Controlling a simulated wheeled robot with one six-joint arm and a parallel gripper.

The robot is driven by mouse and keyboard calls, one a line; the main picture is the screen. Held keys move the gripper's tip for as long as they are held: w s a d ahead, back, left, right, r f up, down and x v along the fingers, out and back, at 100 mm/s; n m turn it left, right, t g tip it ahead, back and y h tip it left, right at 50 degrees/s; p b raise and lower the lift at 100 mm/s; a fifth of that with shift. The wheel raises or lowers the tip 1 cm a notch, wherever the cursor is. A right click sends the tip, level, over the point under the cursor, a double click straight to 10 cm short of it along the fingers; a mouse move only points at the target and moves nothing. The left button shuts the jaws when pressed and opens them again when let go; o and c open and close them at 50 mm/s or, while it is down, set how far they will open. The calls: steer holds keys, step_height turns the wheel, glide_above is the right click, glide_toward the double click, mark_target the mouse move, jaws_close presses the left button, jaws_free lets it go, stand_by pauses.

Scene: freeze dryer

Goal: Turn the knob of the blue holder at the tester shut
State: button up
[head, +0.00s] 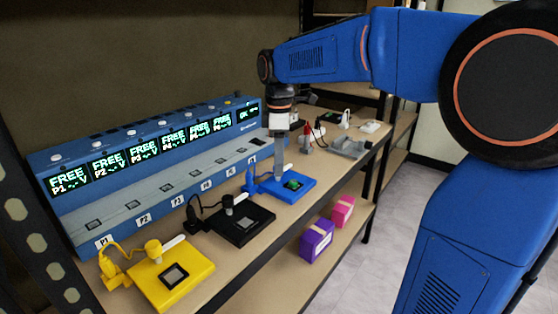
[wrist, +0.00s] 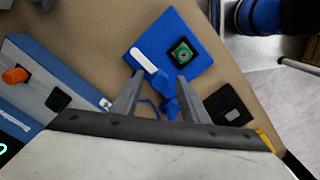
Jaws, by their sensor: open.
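The blue holder (wrist: 168,28) lies flat on the bench; it also shows in the head view (head: 303,194). A green square chip (wrist: 182,53) sits in its dark socket. The holder's blue knob (wrist: 162,81) carries a white lever (wrist: 145,58), which points to the upper left in the wrist view, away from the chip. My gripper (wrist: 159,82) is open, its two fingers on either side of the knob, with visible gaps. In the head view my gripper (head: 279,168) points down at the holder's back edge and hides most of the knob. Whether it touches the knob cannot be told.
The blue tester (head: 150,150) with its row of displays stands behind. A black holder (head: 240,222) and a yellow holder (head: 170,282) lie to the left. A grey fixture (head: 350,147) stands farther right. A purple box (head: 317,241) and a pink box (head: 343,211) are on the lower shelf.

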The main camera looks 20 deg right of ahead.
steer(key=shift+c, duration=0.6)
jaws_close()
steer(key=shift+m, duration=0.4)
steer(key=m, duration=0.3)
steer(key=shift+m, duration=0.4)
steer(key=m, duration=0.4)
steer(key=shift+s, duration=0.1)
steer(key=m, duration=0.5)
steer(key=shift+a, duration=0.1)
steer(key=m, duration=0.4)
steer(key=shift+m, duration=0.3)
